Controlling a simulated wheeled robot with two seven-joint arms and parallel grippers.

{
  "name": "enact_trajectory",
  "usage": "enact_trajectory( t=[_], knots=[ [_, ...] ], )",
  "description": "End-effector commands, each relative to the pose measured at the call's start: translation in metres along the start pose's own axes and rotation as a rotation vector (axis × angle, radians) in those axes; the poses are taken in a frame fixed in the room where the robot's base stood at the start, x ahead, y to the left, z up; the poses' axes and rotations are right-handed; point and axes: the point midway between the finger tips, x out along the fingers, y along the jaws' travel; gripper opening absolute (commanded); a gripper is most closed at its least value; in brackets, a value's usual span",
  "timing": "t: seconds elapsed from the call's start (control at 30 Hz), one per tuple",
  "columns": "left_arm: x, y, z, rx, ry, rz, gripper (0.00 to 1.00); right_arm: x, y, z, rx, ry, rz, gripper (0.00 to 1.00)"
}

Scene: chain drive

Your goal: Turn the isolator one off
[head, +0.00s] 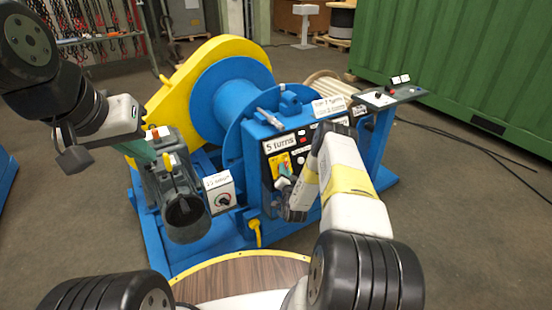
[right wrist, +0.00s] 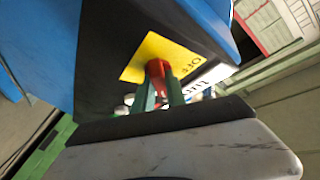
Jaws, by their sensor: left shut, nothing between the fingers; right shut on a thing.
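The isolator's red handle (right wrist: 158,76) stands out from a yellow plate (right wrist: 150,52) in the right wrist view. In the head view the yellow plate (head: 281,165) is on the black panel below the "5 turns" label. My right gripper (right wrist: 160,96) is shut on the red handle, with a green finger on each side. In the head view the handle is hidden behind this gripper (head: 284,184). My left gripper (head: 150,154) is shut and empty, beside a grey unit with orange and yellow levers.
The grey lever unit (head: 172,180) stands left of a white box with a dial (head: 222,195). A blue drum (head: 228,85) with a yellow guard (head: 175,95) is behind. Open floor lies further right.

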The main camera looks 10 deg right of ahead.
Motion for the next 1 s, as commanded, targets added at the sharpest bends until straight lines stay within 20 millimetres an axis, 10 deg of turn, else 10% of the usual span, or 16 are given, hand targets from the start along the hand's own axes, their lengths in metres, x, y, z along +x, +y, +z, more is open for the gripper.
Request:
enact_trajectory(
  t=[1.0],
  knots=[
    [0.0000,0.0000,0.0000,0.000,0.000,0.000,0.00,0.0009,0.0049,-0.0014,-0.602,0.000,-0.425,0.00]
  ],
)
